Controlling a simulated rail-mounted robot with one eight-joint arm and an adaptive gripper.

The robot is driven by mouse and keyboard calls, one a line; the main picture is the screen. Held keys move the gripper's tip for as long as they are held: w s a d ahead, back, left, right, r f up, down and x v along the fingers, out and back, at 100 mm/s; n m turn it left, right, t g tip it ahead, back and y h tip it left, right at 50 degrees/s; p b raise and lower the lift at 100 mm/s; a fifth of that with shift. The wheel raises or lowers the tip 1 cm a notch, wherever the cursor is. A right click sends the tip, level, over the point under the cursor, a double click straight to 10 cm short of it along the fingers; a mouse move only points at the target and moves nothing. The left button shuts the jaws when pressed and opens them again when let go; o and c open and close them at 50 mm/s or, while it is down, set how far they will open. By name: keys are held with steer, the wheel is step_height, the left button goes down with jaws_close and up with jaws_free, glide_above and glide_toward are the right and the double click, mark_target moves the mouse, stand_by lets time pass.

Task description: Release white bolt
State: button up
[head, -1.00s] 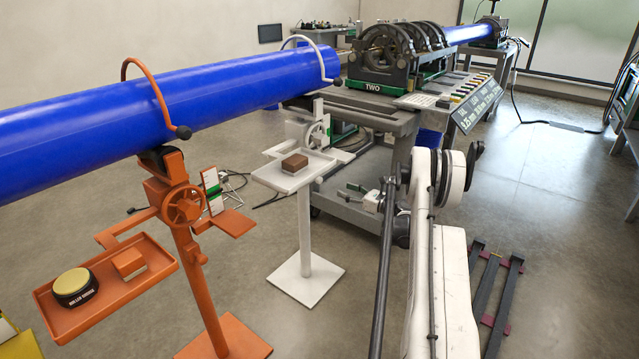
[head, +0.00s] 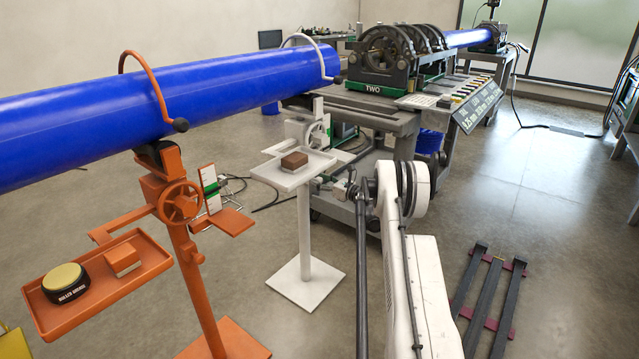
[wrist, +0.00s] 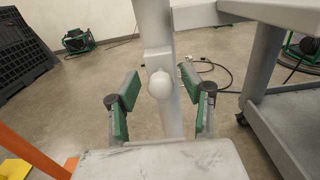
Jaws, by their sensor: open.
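The white bolt (wrist: 160,84) shows as a rounded white knob on the white stand's post in the wrist view. My gripper (wrist: 158,76) is open, with one green-padded finger to the left of the knob and one to the right. Gaps show on both sides of the knob; depth between fingertips and knob is hard to judge. In the head view, the white stand (head: 305,225) holds up the blue pipe's (head: 230,85) near-right end. My gripper is beside its post there, small and partly hidden by my arm; the bolt cannot be made out.
The white stand's tray (head: 264,170) carries a brown block (head: 294,161) close to my gripper. The grey cart (head: 400,122) with the fusion machine stands behind and to the right. An orange stand (head: 190,270) is at left. Dark rails (head: 485,300) lie on the floor at right.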

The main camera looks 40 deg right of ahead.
jaws_close()
steer(key=shift+s, duration=0.1)
stand_by(0.3)
steer(key=shift+v, duration=1.35)
jaws_free()
steer(key=shift+s, duration=0.1)
glide_toward(321, 181)
steer(key=v, duration=0.4)
steer(key=shift+d, duration=0.2)
